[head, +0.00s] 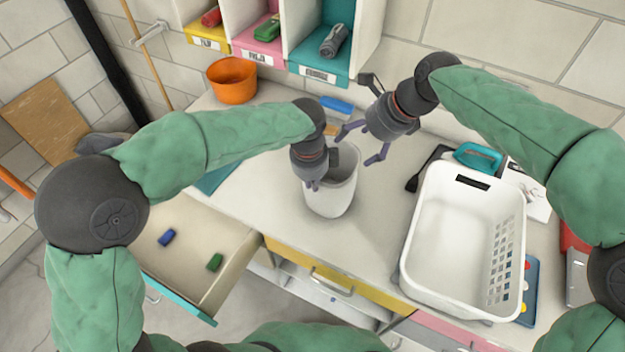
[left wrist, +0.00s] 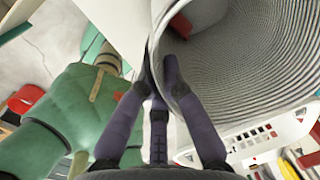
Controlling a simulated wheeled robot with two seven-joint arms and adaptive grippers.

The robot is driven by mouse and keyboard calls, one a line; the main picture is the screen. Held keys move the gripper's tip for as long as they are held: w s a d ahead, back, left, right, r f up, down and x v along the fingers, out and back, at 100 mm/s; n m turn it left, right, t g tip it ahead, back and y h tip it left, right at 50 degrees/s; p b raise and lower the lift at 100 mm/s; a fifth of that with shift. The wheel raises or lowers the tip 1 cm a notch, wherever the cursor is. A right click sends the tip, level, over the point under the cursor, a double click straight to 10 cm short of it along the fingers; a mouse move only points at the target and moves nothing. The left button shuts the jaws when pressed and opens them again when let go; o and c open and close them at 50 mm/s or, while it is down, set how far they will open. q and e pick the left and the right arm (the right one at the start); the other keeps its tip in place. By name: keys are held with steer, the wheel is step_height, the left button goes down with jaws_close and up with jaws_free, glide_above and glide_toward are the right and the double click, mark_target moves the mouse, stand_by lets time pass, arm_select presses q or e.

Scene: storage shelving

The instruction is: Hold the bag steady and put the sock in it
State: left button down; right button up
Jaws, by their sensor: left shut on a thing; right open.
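The bag (head: 333,195) is a pale, upright, open-topped round container on the counter. In the left wrist view its ribbed grey inside (left wrist: 240,70) fills the upper right. My left gripper (head: 313,184) is shut on the bag's rim at its left side, with the fingers (left wrist: 160,72) on either side of the wall. My right gripper (head: 362,146) is open and empty, above and to the right of the bag's mouth. No sock can be made out with certainty; a grey rolled thing (head: 334,41) lies in the teal cubby. A small red patch shows inside the rim in the left wrist view, unclear what.
A white laundry basket (head: 409,250) stands at the right on the counter. An orange pot (head: 232,82) stands at the back left, below the cubbies. An open drawer (head: 200,245) at the front left holds small blue and green things. A teal brush (head: 478,157) lies behind the basket.

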arm_select(q)
steer(key=c, duration=1.3)
jaws_free()
step_height(320, 180, up, 12)
steer(key=s, duration=0.1)
steer(key=shift+s+a, duration=0.15)
steer(key=shift+a, duration=0.15)
